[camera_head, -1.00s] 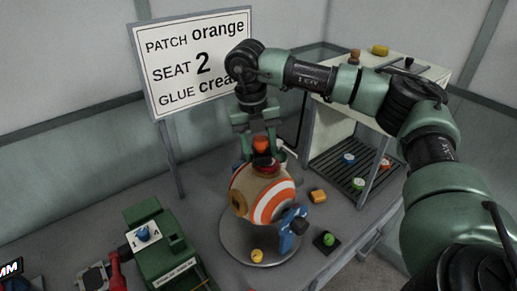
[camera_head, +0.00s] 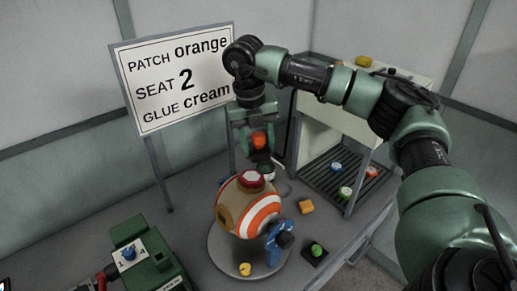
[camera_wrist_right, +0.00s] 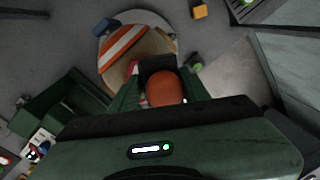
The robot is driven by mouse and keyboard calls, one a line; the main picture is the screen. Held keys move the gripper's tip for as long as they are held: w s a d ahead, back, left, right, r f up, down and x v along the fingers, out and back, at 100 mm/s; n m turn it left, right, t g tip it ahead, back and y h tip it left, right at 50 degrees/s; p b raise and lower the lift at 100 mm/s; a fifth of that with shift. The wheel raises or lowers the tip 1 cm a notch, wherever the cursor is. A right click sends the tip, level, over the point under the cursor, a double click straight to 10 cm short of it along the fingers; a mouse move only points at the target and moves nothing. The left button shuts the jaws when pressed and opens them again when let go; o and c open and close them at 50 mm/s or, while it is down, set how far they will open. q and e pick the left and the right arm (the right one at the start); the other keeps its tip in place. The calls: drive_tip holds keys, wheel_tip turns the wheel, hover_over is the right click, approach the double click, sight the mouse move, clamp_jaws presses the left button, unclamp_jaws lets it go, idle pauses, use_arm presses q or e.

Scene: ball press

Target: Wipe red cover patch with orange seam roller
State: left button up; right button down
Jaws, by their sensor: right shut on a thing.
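The red cover patch (camera_head: 252,180) sits on top of a tan ball with orange and white stripes (camera_head: 247,208). The ball rests on a round grey plate (camera_head: 222,262). In the head view, my right gripper (camera_head: 258,138) is shut on the orange seam roller (camera_head: 260,141). It holds the roller above the patch and slightly to its right, with a gap visible. In the right wrist view, the roller (camera_wrist_right: 165,88) shows between the fingers, with the striped ball (camera_wrist_right: 124,40) beyond it and the patch mostly hidden. My left gripper is out of view.
A sign (camera_head: 178,75) reads patch orange, seat 2, glue cream. A green machine (camera_head: 145,255) with a blue knob stands lower left. A blue clamp (camera_head: 277,240) stands by the ball. A slatted rack (camera_head: 335,175) at right holds coloured round pieces. A yellow block (camera_head: 306,206) lies between.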

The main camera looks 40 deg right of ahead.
drive_tip(key=shift+w+d+r+p, duration=0.1)
drive_tip(key=shift+d+r+p, duration=0.1)
drive_tip(key=shift+r+p, duration=0.75)
drive_tip(key=shift+a+r, duration=0.1)
drive_tip(key=shift+r, duration=0.3)
drive_tip(key=shift+b, duration=0.3)
drive_tip(key=shift+f, duration=0.1)
